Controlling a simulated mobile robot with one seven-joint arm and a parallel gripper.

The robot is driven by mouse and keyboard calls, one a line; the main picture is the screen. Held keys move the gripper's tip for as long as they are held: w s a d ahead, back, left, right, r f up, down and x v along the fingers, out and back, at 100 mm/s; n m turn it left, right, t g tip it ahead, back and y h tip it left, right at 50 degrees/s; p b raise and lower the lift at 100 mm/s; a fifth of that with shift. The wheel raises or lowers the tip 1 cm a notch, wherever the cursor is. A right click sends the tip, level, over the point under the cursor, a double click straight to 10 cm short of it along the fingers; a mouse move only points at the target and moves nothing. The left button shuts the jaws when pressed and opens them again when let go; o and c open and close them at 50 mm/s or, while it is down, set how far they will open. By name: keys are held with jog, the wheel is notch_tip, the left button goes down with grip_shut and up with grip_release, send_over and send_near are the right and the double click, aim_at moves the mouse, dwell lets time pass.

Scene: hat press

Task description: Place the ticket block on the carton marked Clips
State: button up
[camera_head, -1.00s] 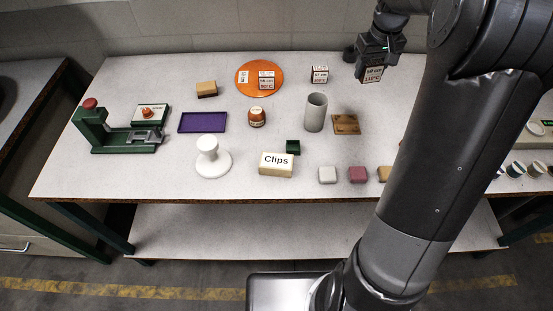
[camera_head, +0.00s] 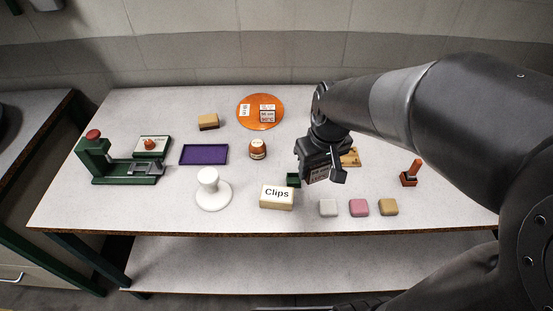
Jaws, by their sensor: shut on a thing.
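My gripper (camera_head: 321,176) is shut on a small ticket block (camera_head: 318,174) with dark printing on its face. The fingers partly cover the block. In the picture they are just right of and above the carton marked Clips (camera_head: 277,197), a cream box near the front of the table with its label showing. The block appears held above the table, apart from the carton. Nothing is seen on top of the carton.
A dark green box (camera_head: 293,180) sits close behind the carton. A white stand (camera_head: 212,192) is to its left; grey (camera_head: 328,207), pink (camera_head: 359,207) and tan (camera_head: 388,207) blocks are to its right. An orange disc (camera_head: 251,123) holds printed pieces. My arm hides the back right.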

send_over(276, 191)
jog(key=f, duration=0.5)
jog(key=shift+s+d+f, duration=0.1)
jog(key=shift+s+f, duration=0.15)
jog(key=shift+s, duration=0.05)
jog(key=shift+f, duration=2.05)
jog(key=shift+f, duration=0.15)
jog(key=o, duration=1)
jog(key=shift+c, duration=0.2)
